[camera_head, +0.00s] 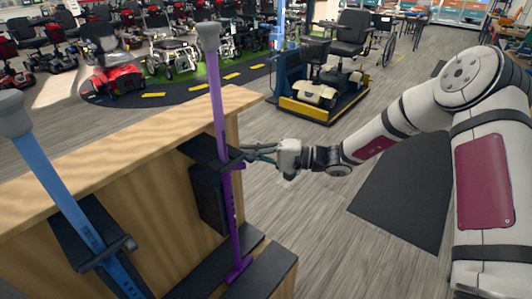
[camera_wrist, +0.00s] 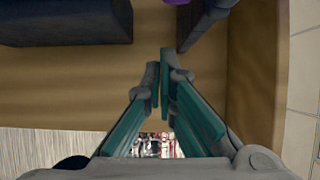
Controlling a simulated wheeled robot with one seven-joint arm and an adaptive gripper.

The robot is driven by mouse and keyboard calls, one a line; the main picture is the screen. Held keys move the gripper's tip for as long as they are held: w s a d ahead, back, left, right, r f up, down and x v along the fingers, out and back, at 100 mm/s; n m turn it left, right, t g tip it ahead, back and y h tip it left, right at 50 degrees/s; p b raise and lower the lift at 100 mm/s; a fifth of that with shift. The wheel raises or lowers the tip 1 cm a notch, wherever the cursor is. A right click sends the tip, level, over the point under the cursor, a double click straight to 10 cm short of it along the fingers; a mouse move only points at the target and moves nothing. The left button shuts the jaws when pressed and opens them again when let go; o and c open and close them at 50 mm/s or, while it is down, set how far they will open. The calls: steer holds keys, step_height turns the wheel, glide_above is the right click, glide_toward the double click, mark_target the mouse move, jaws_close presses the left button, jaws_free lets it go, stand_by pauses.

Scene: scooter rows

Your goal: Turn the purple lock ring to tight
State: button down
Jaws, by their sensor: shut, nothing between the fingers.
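A purple pole (camera_head: 221,110) with a grey top stands upright in a black holder on the wooden stand. The purple lock ring (camera_head: 230,166) sits around it at about mid-height, just below the upper black bracket. My gripper (camera_head: 250,153) is to the right of the ring, reaching in from the right, with its fingertips close to the ring; I cannot tell whether they touch it. In the wrist view my teal fingers (camera_wrist: 160,78) are together with nothing between them. A small bit of purple (camera_wrist: 177,2) shows at the top edge there; most of the pole is out of that view.
The wooden stand (camera_head: 150,130) fills the lower left. Black base blocks (camera_head: 262,272) lie below the purple pole. Open floor is right of the stand; a mobility scooter (camera_head: 320,85) stands behind.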

steer(key=s, duration=0.1)
steer(key=s+d, duration=0.1)
steer(key=s, duration=0.1)
steer(key=shift+s, duration=0.25)
